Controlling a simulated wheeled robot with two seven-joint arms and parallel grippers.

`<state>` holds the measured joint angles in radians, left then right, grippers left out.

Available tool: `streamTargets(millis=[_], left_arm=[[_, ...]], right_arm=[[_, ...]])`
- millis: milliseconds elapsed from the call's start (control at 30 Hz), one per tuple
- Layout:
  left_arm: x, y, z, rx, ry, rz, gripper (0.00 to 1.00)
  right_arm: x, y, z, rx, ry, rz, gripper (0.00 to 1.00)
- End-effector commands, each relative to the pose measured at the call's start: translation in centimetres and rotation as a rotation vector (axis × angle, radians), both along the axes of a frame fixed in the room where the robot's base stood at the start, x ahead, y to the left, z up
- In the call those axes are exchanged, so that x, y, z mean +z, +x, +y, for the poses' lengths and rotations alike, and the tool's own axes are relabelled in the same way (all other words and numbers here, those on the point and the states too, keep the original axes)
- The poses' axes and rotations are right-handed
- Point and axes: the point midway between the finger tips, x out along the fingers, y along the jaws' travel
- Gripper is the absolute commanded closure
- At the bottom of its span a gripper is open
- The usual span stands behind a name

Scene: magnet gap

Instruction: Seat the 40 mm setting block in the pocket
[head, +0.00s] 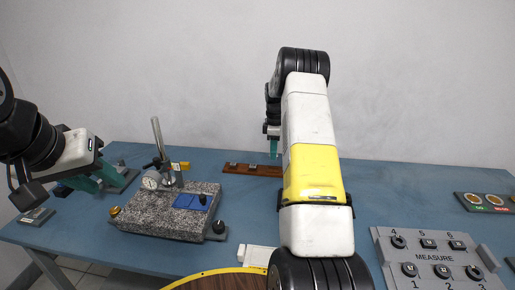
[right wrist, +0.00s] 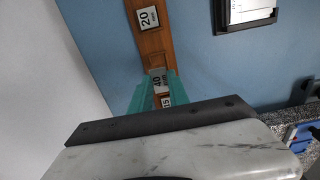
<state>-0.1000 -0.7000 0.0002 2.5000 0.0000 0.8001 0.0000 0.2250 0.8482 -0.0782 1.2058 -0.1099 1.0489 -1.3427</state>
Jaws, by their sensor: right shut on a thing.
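In the right wrist view the 40 mm setting block (right wrist: 159,79), a small pale block marked 40, sits between the teal fingers of my right gripper (right wrist: 153,92), which is shut on it. It is at the brown wooden rack (right wrist: 152,42); whether it touches the rack is unclear. In the head view my right gripper (head: 273,149) is over the rack (head: 245,169) at the table's back, partly hidden by my arm. My left gripper (head: 101,179) is at the left, its teal fingers apart, beside the granite plate (head: 155,216). I cannot make out the pocket clearly.
A blue pad (head: 192,202) and a dial gauge (head: 151,181) on a post stand on the granite plate. A 20 mm block (right wrist: 148,18) is in the rack. A grey MEASURE panel (head: 434,258) is at front right.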

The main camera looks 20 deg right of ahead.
Motion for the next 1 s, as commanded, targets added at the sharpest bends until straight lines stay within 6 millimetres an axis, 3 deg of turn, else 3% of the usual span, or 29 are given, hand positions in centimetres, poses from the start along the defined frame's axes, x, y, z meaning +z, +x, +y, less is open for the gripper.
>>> streamTargets(millis=[367,1000], left_arm=[[0.0,0.0,0.0,0.000,0.000,0.000,0.64],[0.0,0.0,0.0,0.000,0.000,0.000,0.64]], right_arm=[[-1.0,0.0,0.0,0.001,0.000,-0.001,1.00],[-5.4,0.0,0.0,0.000,0.000,0.000,1.00]])
